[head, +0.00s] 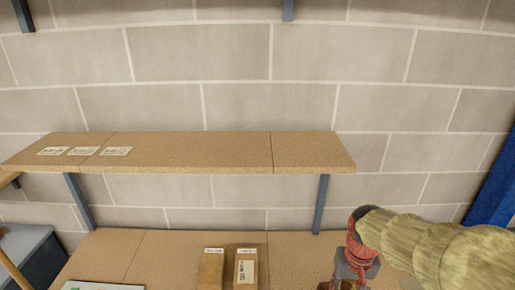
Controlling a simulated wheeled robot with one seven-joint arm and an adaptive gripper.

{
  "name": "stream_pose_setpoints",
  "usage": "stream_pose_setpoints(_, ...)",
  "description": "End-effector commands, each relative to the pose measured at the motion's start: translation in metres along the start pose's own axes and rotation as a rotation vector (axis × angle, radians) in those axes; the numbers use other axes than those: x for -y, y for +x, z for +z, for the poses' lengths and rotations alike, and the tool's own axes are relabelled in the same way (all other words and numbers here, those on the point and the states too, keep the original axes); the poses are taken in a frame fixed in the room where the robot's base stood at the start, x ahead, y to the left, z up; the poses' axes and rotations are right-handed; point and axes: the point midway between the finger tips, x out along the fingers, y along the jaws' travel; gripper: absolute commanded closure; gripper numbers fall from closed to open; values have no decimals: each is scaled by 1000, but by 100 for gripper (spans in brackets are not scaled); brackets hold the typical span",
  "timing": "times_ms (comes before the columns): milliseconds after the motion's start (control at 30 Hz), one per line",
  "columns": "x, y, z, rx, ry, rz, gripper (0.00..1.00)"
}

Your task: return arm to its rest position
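My arm (435,246) enters from the right edge in a ribbed, straw-coloured cover. It reaches to the lower right of the head view and ends in a red wrist joint. Below the joint, my grey gripper (345,275) hangs over the lower shelf, near its right part. The fingers are small and partly cut off by the bottom edge, so their opening and anything between them cannot be made out.
A chipboard shelf (190,152) with several paper labels crosses the view on blue-grey brackets. On the lower chipboard shelf (170,250) stand two brown boxes (212,270) (246,268). A grey bin (28,250) is at left, a blue upright (493,190) at right. A block wall is behind.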

Motion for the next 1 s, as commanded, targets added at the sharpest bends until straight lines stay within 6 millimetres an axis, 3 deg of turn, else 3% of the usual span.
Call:
stream_pose_setpoints(200,8,-15,50,-129,-49,-5,74)
stream_pose_setpoints(500,17,-24,104,-327,-97,-19,74)
stream_pose_setpoints(733,22,-36,115,-450,-118,-31,74)
stream_pose_setpoints(1000,24,-36,116,-456,-123,-33,74)
